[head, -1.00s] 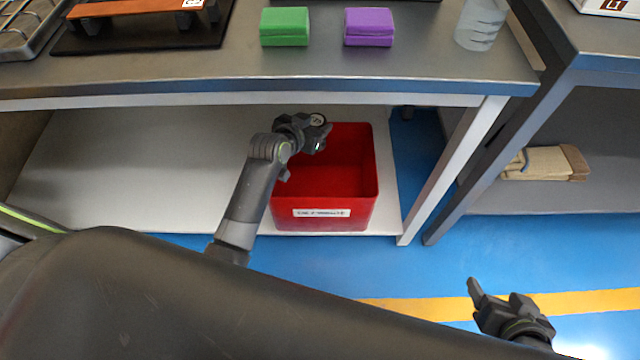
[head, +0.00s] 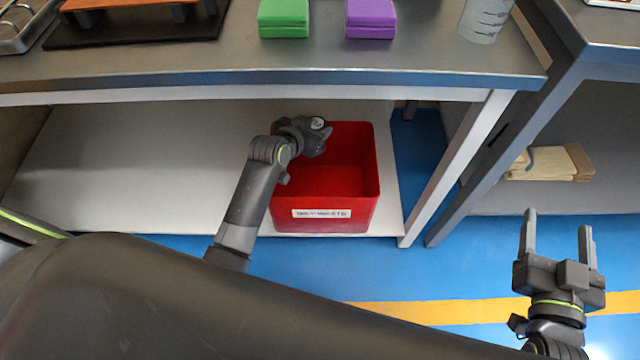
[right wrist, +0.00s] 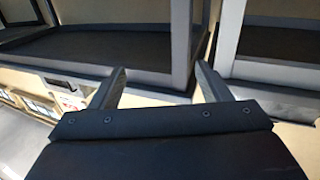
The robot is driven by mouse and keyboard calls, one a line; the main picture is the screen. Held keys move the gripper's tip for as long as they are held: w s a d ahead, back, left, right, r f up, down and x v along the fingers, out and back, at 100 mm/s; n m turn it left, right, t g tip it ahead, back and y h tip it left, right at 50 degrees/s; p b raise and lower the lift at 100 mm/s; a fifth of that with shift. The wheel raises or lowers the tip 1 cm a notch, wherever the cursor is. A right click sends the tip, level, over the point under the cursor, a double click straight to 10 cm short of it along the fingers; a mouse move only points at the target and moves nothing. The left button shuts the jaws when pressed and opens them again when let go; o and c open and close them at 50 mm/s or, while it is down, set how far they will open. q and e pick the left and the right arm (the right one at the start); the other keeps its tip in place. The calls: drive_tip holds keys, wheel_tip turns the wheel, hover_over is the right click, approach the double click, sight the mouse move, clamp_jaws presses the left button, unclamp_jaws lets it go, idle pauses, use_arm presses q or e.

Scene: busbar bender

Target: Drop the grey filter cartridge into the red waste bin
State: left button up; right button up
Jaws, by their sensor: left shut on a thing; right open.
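The red waste bin (head: 325,213) stands on the white lower shelf under the bench, its open top facing up and a white label on its front. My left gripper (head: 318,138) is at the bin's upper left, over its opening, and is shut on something. The grey filter cartridge cannot be made out clearly; only a small round light-grey end shows at the left gripper, and the gripper hides the rest. My right gripper (head: 557,235) is open and empty over the blue floor at the right; its spread fingers also show in the right wrist view (right wrist: 160,88).
A green block (head: 284,18), a purple block (head: 370,18) and a clear beaker (head: 484,18) stand on the bench top. The bench leg (head: 455,170) is right of the bin. Gloves (head: 550,162) lie on the right bench's lower shelf. The shelf left of the bin is clear.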

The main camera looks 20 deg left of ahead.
use_arm(q)
drive_tip(key=shift+f+b, duration=0.7)
drive_tip(key=shift+b, duration=0.15)
use_arm(e)
drive_tip(key=s+a+r+n+t+y, duration=0.2)
drive_tip(key=r+t, duration=0.6)
drive_tip(key=r, duration=0.4)
drive_tip(key=shift+s+n, duration=0.4)
drive_tip(key=shift+s, duration=0.25)
drive_tip(key=shift+r, duration=0.1)
use_arm(q)
drive_tip(key=o, duration=1.2)
drive_tip(key=shift+f, duration=0.1)
use_arm(e)
drive_tip(key=shift+d, duration=0.1)
